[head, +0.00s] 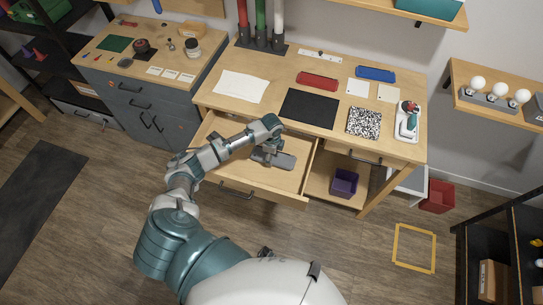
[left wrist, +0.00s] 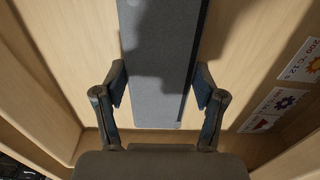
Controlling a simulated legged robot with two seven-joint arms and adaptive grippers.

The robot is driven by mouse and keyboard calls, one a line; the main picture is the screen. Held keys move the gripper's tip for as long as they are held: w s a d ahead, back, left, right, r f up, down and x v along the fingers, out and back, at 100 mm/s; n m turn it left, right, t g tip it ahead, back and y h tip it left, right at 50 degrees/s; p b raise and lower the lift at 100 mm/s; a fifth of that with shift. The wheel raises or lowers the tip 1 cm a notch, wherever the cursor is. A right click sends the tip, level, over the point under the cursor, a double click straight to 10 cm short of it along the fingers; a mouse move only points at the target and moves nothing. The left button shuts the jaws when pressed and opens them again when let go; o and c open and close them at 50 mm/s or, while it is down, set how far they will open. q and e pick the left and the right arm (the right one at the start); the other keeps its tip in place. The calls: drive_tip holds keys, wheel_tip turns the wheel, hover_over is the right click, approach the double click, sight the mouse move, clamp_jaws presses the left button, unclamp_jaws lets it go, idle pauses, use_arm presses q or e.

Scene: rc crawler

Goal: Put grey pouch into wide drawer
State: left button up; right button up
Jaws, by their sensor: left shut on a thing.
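The grey pouch (head: 284,161) is inside the open wide drawer (head: 233,184), over its wooden floor. My left gripper (head: 268,156) reaches down into the drawer and is shut on the pouch. In the left wrist view the pouch (left wrist: 158,70) lies lengthwise between the two fingers of my left gripper (left wrist: 161,88), with the drawer floor (left wrist: 245,60) around it. I cannot tell whether the pouch touches the floor. The pouch is partly hidden by the gripper in the head view. My right gripper is not in view.
Printed labels (left wrist: 300,62) lie to the right in the left wrist view. On the desktop above are a black mat (head: 309,107), a red case (head: 317,81) and a speckled notebook (head: 364,123). A purple bin (head: 344,183) stands on the shelf right of the drawer.

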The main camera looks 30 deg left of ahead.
use_arm(q)
drive_tip(key=shift+f, duration=0.45)
drive_tip(key=shift+d, duration=0.1)
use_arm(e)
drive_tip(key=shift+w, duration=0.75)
use_arm(q)
drive_tip(key=o, duration=1.1)
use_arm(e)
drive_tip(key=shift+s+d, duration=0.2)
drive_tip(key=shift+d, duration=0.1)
